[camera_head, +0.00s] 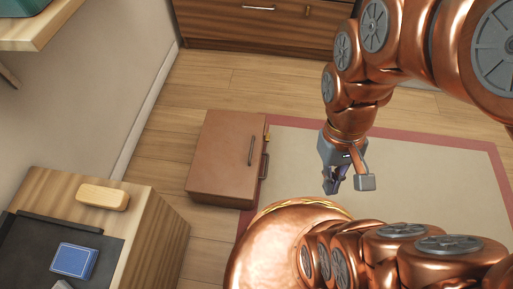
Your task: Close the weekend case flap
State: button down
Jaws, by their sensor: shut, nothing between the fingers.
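A brown case (222,155), which looks like the weekend case, stands on the wooden floor at the rug's left edge. A dark handle (251,150) shows near the right edge of its upper face, and another dark handle (264,166) shows at its right side. A small yellow fitting (268,134) is at its upper right corner. I cannot tell which panel is the flap or how far it stands open. My gripper (332,188) is to the right of the case, apart from it, above the rug. It points down, shut and empty.
A pale rug with a red border (420,165) covers the floor to the right. A wooden cabinet (165,225) at lower left bears a wooden block (103,197) and a blue box (74,261). Drawers (258,25) stand at the back. Floor behind the case is clear.

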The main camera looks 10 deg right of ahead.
aim_at(226, 161)
jog(key=k, duration=0.75)
jog(key=u, duration=1.3)
jog(key=i, duration=0.5)
